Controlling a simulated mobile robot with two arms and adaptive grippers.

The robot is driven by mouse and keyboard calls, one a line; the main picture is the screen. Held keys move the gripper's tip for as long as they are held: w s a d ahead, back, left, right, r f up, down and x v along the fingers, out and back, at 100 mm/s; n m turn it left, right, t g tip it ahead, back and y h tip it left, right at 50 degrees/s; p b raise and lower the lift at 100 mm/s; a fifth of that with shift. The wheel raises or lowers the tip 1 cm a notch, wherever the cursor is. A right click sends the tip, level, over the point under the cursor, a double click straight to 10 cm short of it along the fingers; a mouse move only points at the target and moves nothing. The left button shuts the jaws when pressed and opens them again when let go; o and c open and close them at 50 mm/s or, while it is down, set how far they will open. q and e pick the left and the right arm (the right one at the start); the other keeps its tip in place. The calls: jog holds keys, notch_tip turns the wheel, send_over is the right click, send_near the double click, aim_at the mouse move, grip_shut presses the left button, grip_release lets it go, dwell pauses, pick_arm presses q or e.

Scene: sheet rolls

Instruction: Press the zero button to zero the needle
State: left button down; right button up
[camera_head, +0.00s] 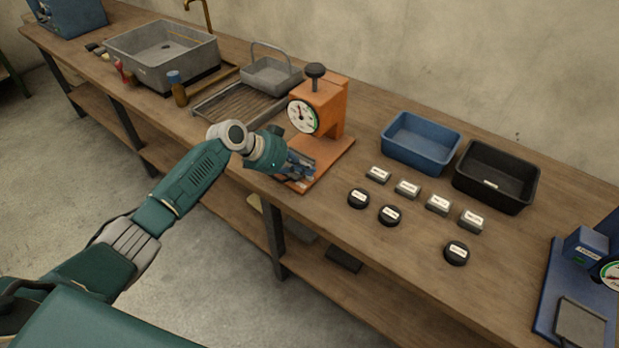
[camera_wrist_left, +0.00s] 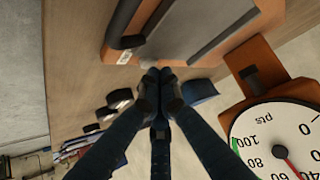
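An orange press-like gauge (camera_head: 326,99) with a black knob on top stands on the bench in the head view. Its round white dial (camera_head: 303,117) faces me; the dial (camera_wrist_left: 278,142) shows large in the left wrist view, cut off at the edge, with a red needle. Its orange base (camera_wrist_left: 258,24) bears a grey plate, a dark bar and a small white label (camera_wrist_left: 124,57) that I cannot read. I cannot single out the zero button. My left gripper (camera_head: 304,172) is over the gauge's base; its fingertips (camera_wrist_left: 159,76) are together and empty. My right gripper is out of view.
A blue bin (camera_head: 422,164), a black bin (camera_head: 467,184), several labelled grey blocks and black discs lie right of the gauge. A blue gauge (camera_head: 585,245) stands at the far right. A grey sink (camera_head: 161,75) and a grey basket (camera_head: 271,88) stand at the left.

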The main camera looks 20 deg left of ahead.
aim_at(306, 177)
pick_arm(q)
jog(key=shift+f+b, duration=0.45)
dwell(0.6)
jog(key=shift+s+r, duration=0.1)
jog(key=shift+r+p, duration=0.6)
jog(key=shift+r, duration=0.15)
jog(key=shift+r, duration=0.1)
notch_tip(306, 177, up, 5)
jog(key=p, duration=0.3)
jog(key=shift+p, duration=0.35)
dwell(0.4)
